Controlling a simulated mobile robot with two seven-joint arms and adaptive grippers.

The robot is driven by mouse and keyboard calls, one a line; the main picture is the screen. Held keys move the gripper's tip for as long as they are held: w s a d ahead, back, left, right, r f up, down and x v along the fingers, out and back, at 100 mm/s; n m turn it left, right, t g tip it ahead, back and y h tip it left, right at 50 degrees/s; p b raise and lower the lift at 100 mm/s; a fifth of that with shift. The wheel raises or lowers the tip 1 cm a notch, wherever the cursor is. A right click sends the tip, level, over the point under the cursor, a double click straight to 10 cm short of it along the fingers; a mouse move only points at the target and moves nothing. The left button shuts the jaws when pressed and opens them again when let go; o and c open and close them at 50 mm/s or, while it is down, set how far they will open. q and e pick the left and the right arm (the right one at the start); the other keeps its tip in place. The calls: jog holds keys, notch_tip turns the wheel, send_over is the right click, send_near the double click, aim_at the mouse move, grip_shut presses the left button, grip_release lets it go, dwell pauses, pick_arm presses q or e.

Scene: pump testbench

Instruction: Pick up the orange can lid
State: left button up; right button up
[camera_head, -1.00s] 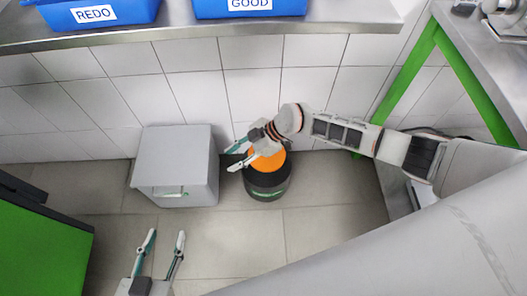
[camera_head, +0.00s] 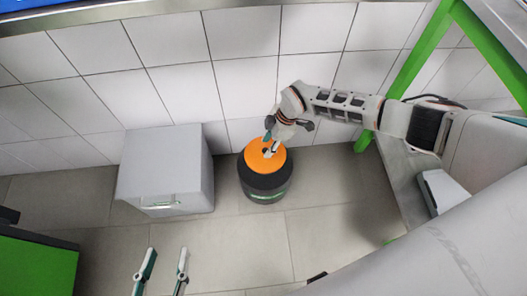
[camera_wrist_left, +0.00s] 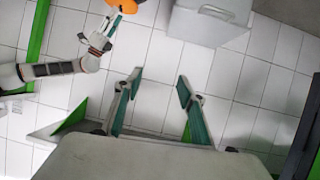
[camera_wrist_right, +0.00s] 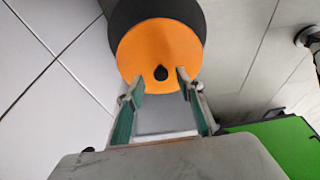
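The orange can lid (camera_head: 258,157) sits on top of a dark round can (camera_head: 264,187) on the floor. The lid fills the upper middle of the right wrist view (camera_wrist_right: 158,48), with a small dark knob (camera_wrist_right: 161,73) on it. My right gripper (camera_head: 270,147) is over the lid, fingers pointing down at it. In the right wrist view its two fingers (camera_wrist_right: 159,77) are open, one to each side of the knob; I cannot tell whether they touch the lid. My left gripper (camera_head: 168,251) is open and empty, well left of the can.
A grey box (camera_head: 165,172) with a handle stands left of the can. A tiled wall (camera_head: 240,60) is behind both. A green-framed table (camera_head: 415,75) is at the right and a green cabinet (camera_head: 35,265) at the lower left. The floor (camera_head: 235,245) in front is clear.

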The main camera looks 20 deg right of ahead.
aim_at(266, 149)
jog(key=f, duration=0.3)
jog(key=shift+s+a+b, duration=0.15)
jog(key=shift+s+b, duration=0.15)
jog(key=shift+s, duration=0.05)
jog(key=shift+w+a+f, duration=0.1)
jog(key=shift+f, duration=0.05)
jog(key=shift+w+r, duration=0.2)
jog(key=shift+r, duration=0.2)
pick_arm(q)
jog(key=shift+d+n+h, duration=0.3)
jog(key=shift+d+n, duration=0.2)
jog(key=shift+d, duration=0.25)
pick_arm(e)
grip_shut()
pick_arm(q)
jog(key=shift+r, duration=0.1)
pick_arm(e)
jog(key=shift+w+r, duration=0.1)
